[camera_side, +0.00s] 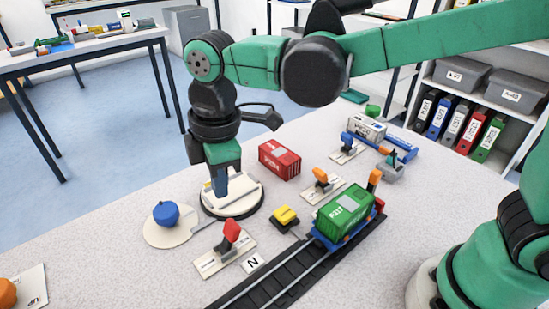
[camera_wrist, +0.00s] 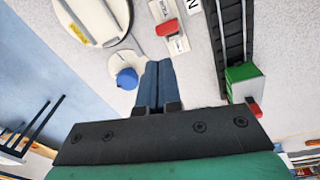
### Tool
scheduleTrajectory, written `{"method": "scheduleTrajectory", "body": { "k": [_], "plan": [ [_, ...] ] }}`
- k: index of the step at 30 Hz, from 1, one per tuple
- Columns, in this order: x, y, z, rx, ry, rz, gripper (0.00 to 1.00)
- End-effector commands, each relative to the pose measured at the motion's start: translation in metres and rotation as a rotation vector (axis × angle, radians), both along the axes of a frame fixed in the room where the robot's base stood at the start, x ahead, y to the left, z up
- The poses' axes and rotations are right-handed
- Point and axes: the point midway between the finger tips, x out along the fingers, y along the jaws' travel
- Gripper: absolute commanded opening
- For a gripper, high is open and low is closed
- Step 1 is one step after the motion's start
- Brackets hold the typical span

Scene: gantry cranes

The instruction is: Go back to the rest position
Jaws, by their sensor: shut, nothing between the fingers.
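My gripper (camera_side: 221,195) is shut and empty, its blue fingers pointing down in front of the round white turntable (camera_side: 246,202) in the side view. Whether the tips touch anything cannot be told there. In the wrist view the fingers of my gripper (camera_wrist: 159,63) are pressed together with nothing between them. The blue ball-shaped knob (camera_wrist: 126,79) shows just left of them, and the turntable (camera_wrist: 97,18) lies at the upper left. The rest position is not marked in either view.
A red container (camera_side: 279,160) lies behind the turntable. A green container (camera_side: 345,212) sits on a blue wagon on the track (camera_side: 285,275). Red (camera_side: 230,237), orange (camera_side: 322,179) and blue (camera_side: 347,140) levers stand on plates. A yellow block (camera_side: 285,217) lies near the track.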

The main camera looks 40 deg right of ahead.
Motion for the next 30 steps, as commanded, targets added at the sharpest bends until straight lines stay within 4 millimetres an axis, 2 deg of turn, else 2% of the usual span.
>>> {"method": "scheduleTrajectory", "body": {
  "k": [1, 6, 9, 13, 19, 30],
  "plan": [
    [-0.001, -0.021, 0.007, 0.026, -0.032, -0.11, 0.0],
    [-0.009, -0.087, 0.02, 0.143, -0.165, -0.531, 0.0],
    [-0.02, -0.121, 0.021, 0.219, -0.244, -0.768, 0.0],
    [-0.035, -0.155, 0.016, 0.313, -0.333, -1.026, 0.0],
    [-0.047, -0.181, 0.008, 0.408, -0.415, -1.248, 0.0],
    [-0.049, -0.184, 0.007, 0.426, -0.428, -1.284, 0.0]
  ]
}}
